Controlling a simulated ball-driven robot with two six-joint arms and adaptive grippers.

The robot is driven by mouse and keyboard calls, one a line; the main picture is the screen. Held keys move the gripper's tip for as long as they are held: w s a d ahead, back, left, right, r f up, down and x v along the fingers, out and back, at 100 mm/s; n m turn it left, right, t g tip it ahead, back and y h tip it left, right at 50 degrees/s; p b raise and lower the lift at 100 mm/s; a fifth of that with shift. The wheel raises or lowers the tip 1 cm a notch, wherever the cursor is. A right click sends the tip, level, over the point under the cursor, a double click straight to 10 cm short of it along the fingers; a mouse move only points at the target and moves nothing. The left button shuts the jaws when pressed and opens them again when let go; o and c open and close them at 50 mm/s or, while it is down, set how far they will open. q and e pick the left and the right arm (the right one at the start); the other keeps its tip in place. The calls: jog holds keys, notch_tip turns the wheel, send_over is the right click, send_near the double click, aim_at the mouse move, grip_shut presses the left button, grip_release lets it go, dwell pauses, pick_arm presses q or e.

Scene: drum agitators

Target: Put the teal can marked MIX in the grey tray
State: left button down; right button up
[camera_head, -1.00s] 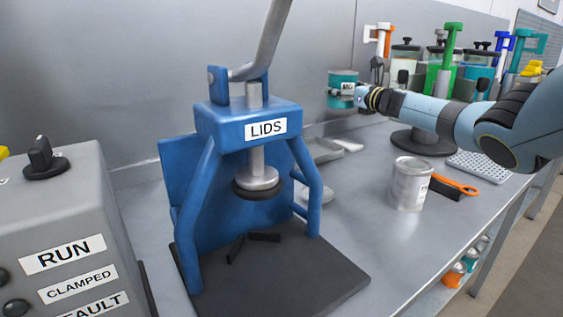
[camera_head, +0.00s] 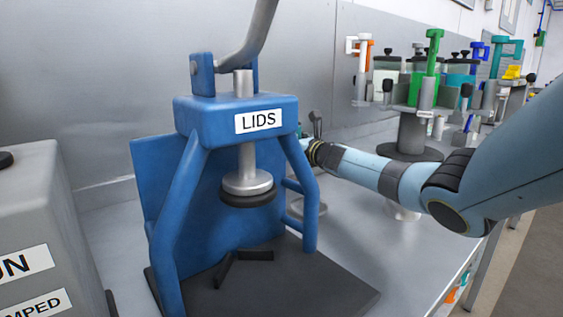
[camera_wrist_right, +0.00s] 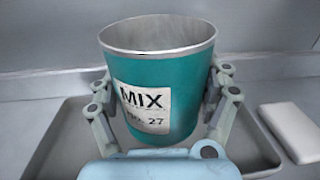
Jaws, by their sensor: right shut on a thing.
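The teal can marked MIX (camera_wrist_right: 150,75) is upright and open-topped in the right wrist view. My right gripper (camera_wrist_right: 160,92) is shut on it, with a finger on each side. The grey tray (camera_wrist_right: 52,135) is behind and around the can in that view. The can is over the tray, but its bottom is hidden, so I cannot tell whether it touches the tray floor. In the head view the blue press and my right arm hide the can and tray. My left gripper is not in view.
The blue LIDS press (camera_head: 235,115) stands close to the left of my right arm. A white block (camera_wrist_right: 290,130) lies right of the tray. A pale can (camera_head: 402,212) is mostly hidden below my arm. A carousel with coloured clamps (camera_head: 412,125) stands behind.

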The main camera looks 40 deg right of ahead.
jog(key=shift+w+a+f, duration=0.25)
jog(key=shift+a+f, duration=0.25)
jog(key=shift+a, duration=0.35)
jog(key=shift+f+b, duration=0.2)
jog(key=shift+b, duration=0.1)
jog(key=shift+f+b, duration=1.45)
jog(key=shift+f, duration=0.55)
jog(key=o, duration=1.5)
jog(key=shift+o, duration=0.2)
jog(key=shift+r, duration=0.1)
